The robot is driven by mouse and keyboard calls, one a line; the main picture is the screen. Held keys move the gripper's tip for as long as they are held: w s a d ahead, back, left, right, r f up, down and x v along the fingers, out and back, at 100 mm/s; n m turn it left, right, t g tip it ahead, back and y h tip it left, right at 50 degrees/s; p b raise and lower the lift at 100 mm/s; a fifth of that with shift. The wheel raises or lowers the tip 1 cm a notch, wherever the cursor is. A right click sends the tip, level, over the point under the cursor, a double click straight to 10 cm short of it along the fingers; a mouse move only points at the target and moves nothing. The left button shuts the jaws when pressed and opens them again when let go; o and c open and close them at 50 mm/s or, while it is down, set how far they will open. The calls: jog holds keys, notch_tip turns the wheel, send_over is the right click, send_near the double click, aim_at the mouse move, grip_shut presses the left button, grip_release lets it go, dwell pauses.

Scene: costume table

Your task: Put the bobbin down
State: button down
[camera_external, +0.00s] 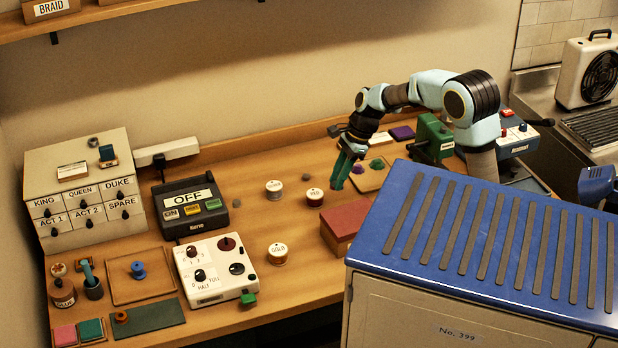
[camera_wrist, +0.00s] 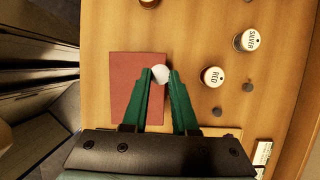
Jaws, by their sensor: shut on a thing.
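My gripper (camera_external: 339,186) hangs above the back right part of the table with its green fingers pointing down. In the wrist view its fingertips (camera_wrist: 160,76) are shut on a small whitish round thing, apparently the bobbin (camera_wrist: 160,73). In that view it overlaps the right edge of the red-topped box (camera_wrist: 122,72). The held thing cannot be made out in the external view. A blue bobbin (camera_external: 138,271) stands on a wooden tray (camera_external: 120,297) at the far left.
Spools labelled RED (camera_external: 314,197), SILVER (camera_external: 274,189) and GOLD (camera_external: 277,254) stand mid-table, with small grey lumps (camera_external: 271,193) nearby. The red-topped box (camera_external: 346,218) is in front of my gripper. A board with coloured pieces (camera_external: 370,180) lies just right of it.

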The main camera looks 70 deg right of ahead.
jog(key=r, duration=0.2)
send_over(358, 220)
jog(key=d, duration=0.1)
jog(key=f, duration=0.2)
jog(key=s+f, duration=0.1)
jog(key=f, duration=0.2)
jog(key=shift+s+a+f, duration=0.1)
jog(key=shift+a+f, duration=0.05)
jog(key=shift+f, duration=0.1)
jog(key=shift+f+p, duration=0.3)
jog(key=shift+f, duration=2)
jog(key=c, duration=0.7)
grip_release()
jog(key=shift+f, duration=0.15)
